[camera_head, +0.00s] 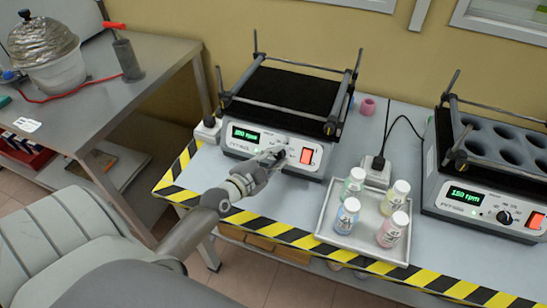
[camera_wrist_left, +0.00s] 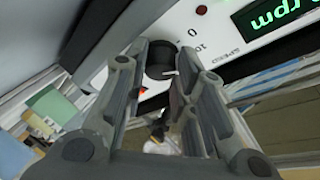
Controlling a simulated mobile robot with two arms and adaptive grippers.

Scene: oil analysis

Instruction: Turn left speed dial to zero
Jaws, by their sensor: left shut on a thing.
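The left shaker (camera_head: 270,134) stands on the bench with a lit green display (camera_head: 245,135) that seems to read 180 rpm. My left gripper (camera_head: 272,157) is at its front panel and hides its speed dial in the head view. In the left wrist view the black speed dial (camera_wrist_left: 160,56) sits between the two fingers of my left gripper (camera_wrist_left: 162,75), which is shut on it. The panel's SPEED scale shows 0 and 10 beside the dial. My right gripper is not in view.
A red switch (camera_head: 307,156) is just right of my gripper on the panel. A tray (camera_head: 345,240) with several small bottles stands in front to the right. A second shaker (camera_head: 480,205) is at the right. A side table (camera_head: 95,100) with a metal-topped vessel is at the left.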

